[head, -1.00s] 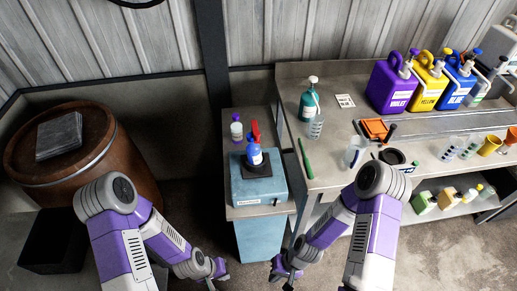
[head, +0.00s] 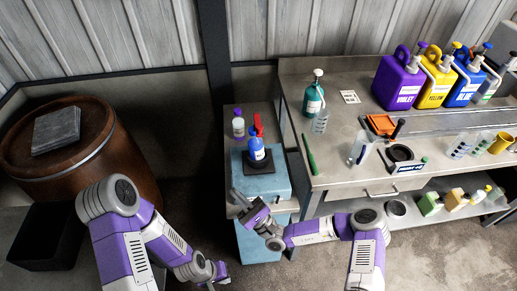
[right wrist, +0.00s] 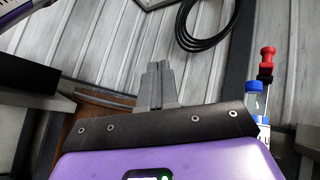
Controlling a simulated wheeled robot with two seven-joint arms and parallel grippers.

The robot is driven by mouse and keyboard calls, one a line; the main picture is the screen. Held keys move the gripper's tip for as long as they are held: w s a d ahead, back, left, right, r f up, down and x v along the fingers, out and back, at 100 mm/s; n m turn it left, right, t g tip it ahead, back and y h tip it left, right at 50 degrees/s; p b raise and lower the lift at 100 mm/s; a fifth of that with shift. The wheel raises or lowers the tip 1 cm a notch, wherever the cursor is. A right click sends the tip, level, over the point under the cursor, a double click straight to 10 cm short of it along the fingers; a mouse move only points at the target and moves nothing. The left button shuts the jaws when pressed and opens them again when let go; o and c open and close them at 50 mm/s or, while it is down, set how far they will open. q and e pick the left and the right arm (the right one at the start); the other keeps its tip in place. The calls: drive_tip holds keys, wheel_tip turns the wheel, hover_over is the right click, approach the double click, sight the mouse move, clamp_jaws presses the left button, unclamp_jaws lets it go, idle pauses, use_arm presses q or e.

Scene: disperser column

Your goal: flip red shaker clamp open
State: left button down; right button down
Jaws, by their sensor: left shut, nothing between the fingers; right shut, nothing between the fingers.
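The red clamp (head: 258,124) stands upright behind a blue-capped bottle (head: 256,149) on the blue shaker (head: 262,187), at the middle of the head view. The red clamp also shows at the right of the right wrist view (right wrist: 266,58), above the bottle's blue cap (right wrist: 254,87). My right gripper (head: 240,201) is in front of the shaker, apart from the clamp. Its fingers (right wrist: 157,82) are together and empty in the right wrist view. My left gripper (head: 216,281) is low at the bottom edge, shut and away from the shaker.
A purple-capped bottle (head: 238,126) stands behind the shaker on the side table. The long bench (head: 330,165) to the right holds a teal pump bottle (head: 314,98), beakers and large coloured jugs. A wooden barrel (head: 120,160) stands at left.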

drive_tip(key=w+d+m+t+h, duration=0.2)
drive_tip(key=m+t+h, duration=0.1)
drive_tip(key=m+h, duration=0.2)
drive_tip(key=w+d+f+m+t+h, duration=0.1)
drive_tip(key=w+d+m+t+h, duration=0.2)
drive_tip(key=m+h, duration=0.3)
drive_tip(key=w+d+m+t+h, duration=0.2)
drive_tip(key=m+t+h, duration=0.3)
drive_tip(key=h, duration=0.5)
drive_tip(key=shift+w+d+f+m, duration=0.3)
drive_tip(key=shift+w+d+m, duration=0.1)
drive_tip(key=shift+d, duration=0.25)
drive_tip(key=b+x, duration=0.1)
drive_tip(key=x, duration=0.9)
drive_tip(key=shift+s+r, duration=0.2)
